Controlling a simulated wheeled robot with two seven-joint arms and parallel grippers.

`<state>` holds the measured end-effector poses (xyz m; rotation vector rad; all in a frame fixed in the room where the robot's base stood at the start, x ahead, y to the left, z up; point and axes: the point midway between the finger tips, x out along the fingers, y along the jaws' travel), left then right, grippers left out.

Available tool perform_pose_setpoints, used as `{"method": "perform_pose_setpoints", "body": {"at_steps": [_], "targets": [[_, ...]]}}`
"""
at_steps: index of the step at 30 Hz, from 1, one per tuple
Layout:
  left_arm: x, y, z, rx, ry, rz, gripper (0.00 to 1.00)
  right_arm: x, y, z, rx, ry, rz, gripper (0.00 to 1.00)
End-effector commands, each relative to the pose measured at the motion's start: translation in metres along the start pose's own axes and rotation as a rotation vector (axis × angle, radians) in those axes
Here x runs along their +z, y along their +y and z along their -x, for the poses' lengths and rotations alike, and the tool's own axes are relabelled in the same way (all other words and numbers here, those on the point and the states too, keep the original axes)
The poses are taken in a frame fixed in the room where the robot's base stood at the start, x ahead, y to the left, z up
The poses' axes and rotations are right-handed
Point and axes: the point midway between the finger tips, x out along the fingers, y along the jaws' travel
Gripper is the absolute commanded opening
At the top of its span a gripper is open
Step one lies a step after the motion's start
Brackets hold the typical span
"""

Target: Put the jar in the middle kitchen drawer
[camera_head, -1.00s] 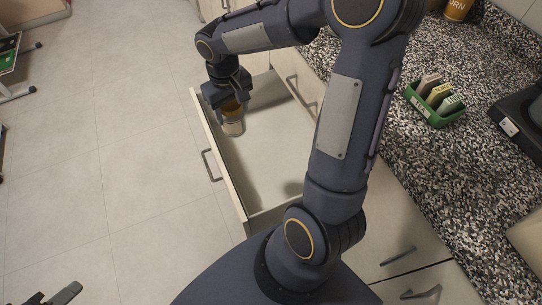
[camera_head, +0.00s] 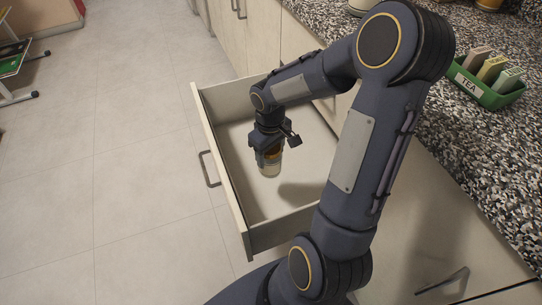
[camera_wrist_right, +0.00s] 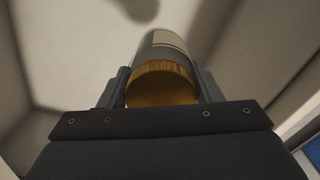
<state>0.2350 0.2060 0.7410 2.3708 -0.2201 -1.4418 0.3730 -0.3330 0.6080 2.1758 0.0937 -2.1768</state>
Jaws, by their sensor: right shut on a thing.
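The jar (camera_head: 270,168) has a gold lid and a pale lower part. My right gripper (camera_head: 268,150) is shut on it near the lid and holds it upright over the open drawer (camera_head: 225,207). In the right wrist view the jar's gold lid (camera_wrist_right: 163,82) sits between the two fingers of the right gripper (camera_wrist_right: 162,90), with the drawer's pale floor beyond. Whether the jar touches the drawer floor is hard to tell. The drawer is pulled out and looks empty apart from shadows. My left gripper is not in view now.
A speckled counter (camera_head: 440,110) runs along the right, with a green tea box (camera_head: 487,95) on it. Closed cabinet fronts (camera_head: 235,45) stand beyond the drawer. The tiled floor (camera_head: 110,170) at the left is clear, with a rack (camera_head: 15,65) at the far left.

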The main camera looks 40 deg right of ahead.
Motion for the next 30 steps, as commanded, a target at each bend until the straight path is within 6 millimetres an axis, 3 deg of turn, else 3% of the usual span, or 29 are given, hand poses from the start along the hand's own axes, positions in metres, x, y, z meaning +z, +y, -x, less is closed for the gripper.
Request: {"method": "perform_pose_setpoints", "body": {"at_steps": [4,12,20,26,30], "targets": [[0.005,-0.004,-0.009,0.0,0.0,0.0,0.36,-0.03,0.022,-0.02,-0.001,0.001,-0.002,0.19],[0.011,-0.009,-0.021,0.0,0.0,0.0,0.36,-0.056,0.042,-0.06,0.0,0.0,0.0,0.19],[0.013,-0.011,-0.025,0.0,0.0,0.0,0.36,-0.066,0.049,-0.073,0.0,0.001,0.0,0.19],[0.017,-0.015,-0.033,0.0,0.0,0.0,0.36,-0.068,0.05,-0.102,-0.001,-0.001,0.001,0.19],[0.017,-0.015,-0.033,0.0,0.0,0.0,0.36,-0.068,0.05,-0.104,0.001,0.002,0.0,0.19]]}}
